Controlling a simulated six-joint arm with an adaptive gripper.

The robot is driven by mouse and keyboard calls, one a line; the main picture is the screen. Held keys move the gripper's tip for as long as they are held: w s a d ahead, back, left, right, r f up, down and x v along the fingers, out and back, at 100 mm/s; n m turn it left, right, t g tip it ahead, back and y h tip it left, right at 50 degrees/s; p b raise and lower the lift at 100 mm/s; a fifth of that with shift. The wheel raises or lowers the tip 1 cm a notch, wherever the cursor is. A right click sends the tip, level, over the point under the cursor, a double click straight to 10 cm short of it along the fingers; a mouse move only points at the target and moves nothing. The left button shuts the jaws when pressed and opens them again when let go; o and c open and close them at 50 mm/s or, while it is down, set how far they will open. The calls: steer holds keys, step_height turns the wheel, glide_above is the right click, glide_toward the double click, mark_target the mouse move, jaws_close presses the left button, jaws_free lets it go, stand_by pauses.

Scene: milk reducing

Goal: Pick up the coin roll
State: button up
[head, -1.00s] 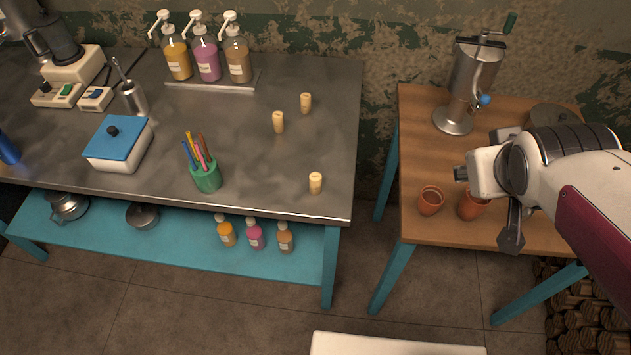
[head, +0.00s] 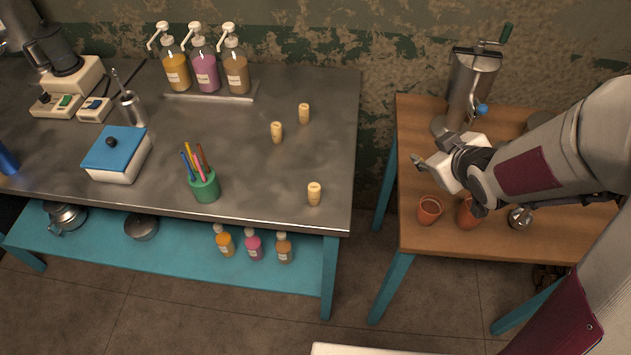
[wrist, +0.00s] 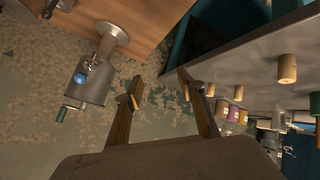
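Three small cream cylinders that look like coin rolls stand upright on the metal table: one near the front right corner (head: 314,194), one in the middle (head: 277,132), and one farther back (head: 304,113). The nearest-looking one also shows in the wrist view (wrist: 287,69), toward the right. My gripper (head: 430,152) is over the wooden table, to the right of all three and apart from them. In the wrist view its two fingers (wrist: 160,88) are spread with nothing between them.
The metal table (head: 235,135) also holds pump bottles (head: 206,65), a green pen cup (head: 204,186) and a blue-lidded box (head: 117,155). On the wooden table (head: 430,240) are clay cups (head: 429,210) and a metal grinder (head: 468,85), close to my gripper. A gap separates the tables.

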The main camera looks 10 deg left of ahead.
mark_target(346, 211)
steer(key=s+a+f+n+y, duration=0.1)
steer(key=s+a+f+y, duration=0.1)
steer(key=a+f+y, duration=0.1)
steer(key=s+a+f+n+y, duration=0.1)
steer(key=a+f+y, duration=0.3)
steer(key=a, duration=0.3)
steer(key=s+a+f+n+g+y, duration=0.1)
steer(key=s+a+f+n+y, duration=0.1)
steer(key=a+f+y, duration=0.2)
steer(key=shift+s+a+f+y, duration=0.1)
steer(key=shift+s+a+y, duration=0.1)
steer(key=shift+a, duration=0.25)
steer(key=shift+s+a+f+y, duration=0.1)
steer(key=shift+s+a, duration=0.05)
steer(key=shift+a, duration=0.25)
steer(key=shift+s+a+r+y, duration=0.1)
steer(key=shift+s+a+y, duration=0.15)
steer(key=shift+s+y, duration=0.35)
steer(key=shift+s+a+r+m+y, duration=0.15)
steer(key=shift+s+y, duration=0.1)
steer(key=shift+s, duration=0.15)
steer(key=shift+s+r+m+y, duration=0.1)
steer(key=shift+s+m+y, duration=0.05)
steer(key=shift+s+y, duration=0.15)
steer(key=shift+a, duration=0.1)
steer(key=shift+x, duration=1.25)
